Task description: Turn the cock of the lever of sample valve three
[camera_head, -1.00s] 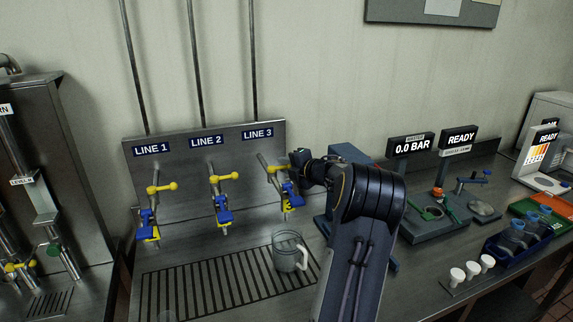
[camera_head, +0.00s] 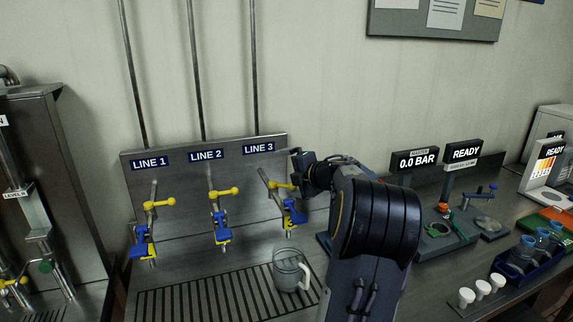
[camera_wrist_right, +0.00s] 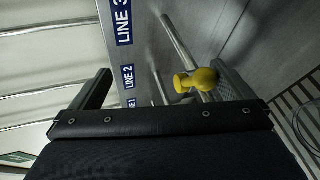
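The line 3 valve (camera_head: 272,184) is the rightmost of three on the metal panel. It has a yellow lever (camera_head: 282,187) with a ball end and a blue clamp-like part (camera_head: 297,217) below. My right gripper (camera_head: 298,163) is just above and right of this lever. In the right wrist view the gripper (camera_wrist_right: 160,85) is open, fingers wide apart. A yellow knob (camera_wrist_right: 205,79) shows between the fingers, close to the right one; I cannot tell whether they touch. My left gripper is not in view.
The line 1 (camera_head: 150,205) and line 2 (camera_head: 221,193) valves stand to the left. A clear mug (camera_head: 287,272) sits on the drain grate (camera_head: 215,295) below line 3. Gauge displays (camera_head: 417,161) and a blue vial rack (camera_head: 522,267) are on the right.

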